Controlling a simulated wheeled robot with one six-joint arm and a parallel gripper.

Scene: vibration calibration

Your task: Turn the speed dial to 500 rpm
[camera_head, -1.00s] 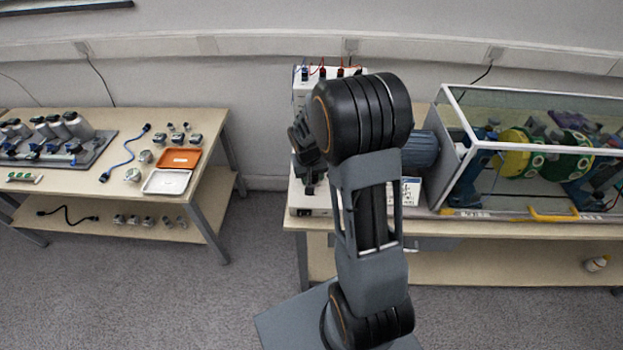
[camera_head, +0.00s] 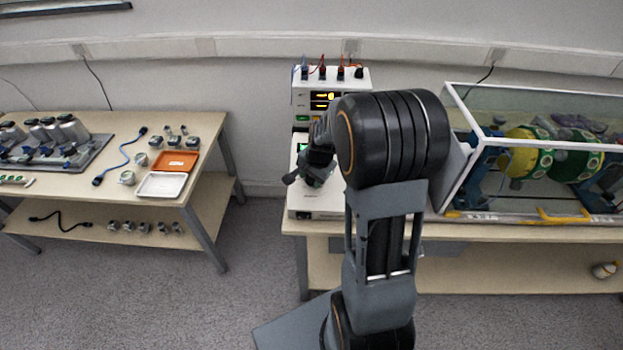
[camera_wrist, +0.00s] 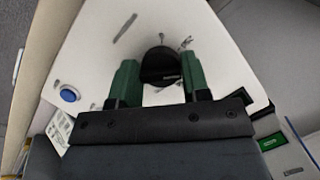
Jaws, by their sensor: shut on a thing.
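The speed dial (camera_wrist: 160,66) is a round black knob on the white sloping face of the control unit (camera_wrist: 110,50) in the wrist view. My gripper (camera_wrist: 159,75) has its two green fingers on either side of the dial and is shut on it. In the head view my gripper (camera_head: 312,172) is down at the white control unit (camera_head: 304,207), and my arm hides the dial. A small green display (camera_head: 301,147) is partly visible there, its reading too small to tell.
A blue button (camera_wrist: 68,95) sits on the same white face. Behind stands an instrument with yellow digits (camera_head: 322,100) and cables. A glass-walled rig (camera_head: 540,150) is at the right. The left table (camera_head: 115,125) holds trays and parts.

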